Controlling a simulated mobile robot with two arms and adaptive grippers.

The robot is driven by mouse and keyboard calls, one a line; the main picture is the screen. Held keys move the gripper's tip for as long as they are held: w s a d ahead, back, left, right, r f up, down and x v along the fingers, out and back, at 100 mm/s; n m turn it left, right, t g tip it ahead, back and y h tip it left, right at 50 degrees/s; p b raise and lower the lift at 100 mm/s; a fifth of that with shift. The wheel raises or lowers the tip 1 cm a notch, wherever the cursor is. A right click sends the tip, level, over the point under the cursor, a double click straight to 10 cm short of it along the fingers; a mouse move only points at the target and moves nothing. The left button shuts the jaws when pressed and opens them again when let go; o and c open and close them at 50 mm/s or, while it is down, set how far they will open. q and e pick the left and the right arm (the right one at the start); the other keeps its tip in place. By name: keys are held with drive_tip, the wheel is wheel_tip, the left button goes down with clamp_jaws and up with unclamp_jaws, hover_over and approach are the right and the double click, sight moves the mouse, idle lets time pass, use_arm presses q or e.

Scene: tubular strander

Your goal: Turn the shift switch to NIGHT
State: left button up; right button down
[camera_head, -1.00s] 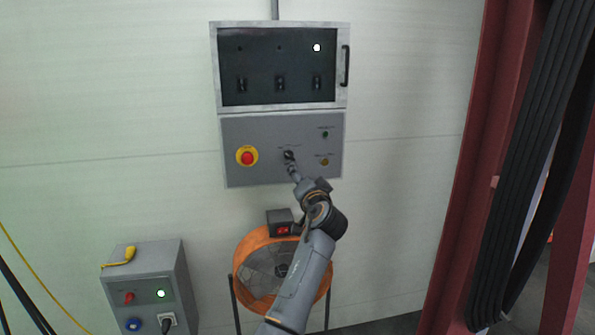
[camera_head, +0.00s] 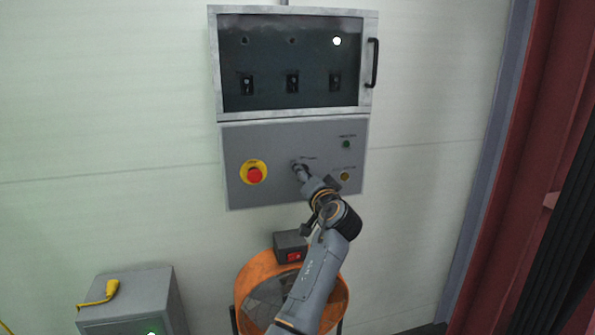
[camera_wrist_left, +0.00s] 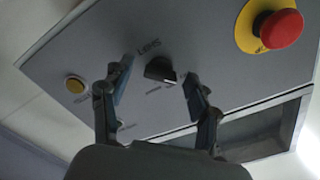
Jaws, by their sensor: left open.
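The shift switch is a black rotary knob (camera_wrist_left: 160,70) on the grey control panel (camera_head: 240,190). In the left wrist view it sits between and beyond the two fingertips of my left gripper (camera_wrist_left: 157,82), with a gap visible on each side. The gripper is open and holds nothing. Small lettering surrounds the knob, but I cannot read the position it points to. In the head view my left gripper (camera_head: 300,170) is in front of the switch and largely hides it. My right gripper is not in view.
A red emergency stop (camera_head: 254,175) on a yellow ring is left of the switch. A green light (camera_head: 346,144) and a yellow button (camera_head: 345,176) are to its right. A windowed cabinet (camera_head: 290,115) is above. An orange fan (camera_head: 245,290) stands below.

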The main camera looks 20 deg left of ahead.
use_arm(q)
drive_tip(key=shift+w+r, duration=0.1)
drive_tip(key=shift+r, duration=0.1)
drive_tip(key=c, duration=1.2)
drive_tip(key=shift+o, duration=0.2)
drive_tip(key=shift+m+p, duration=7.05)
drive_tip(key=shift+m, duration=1.85)
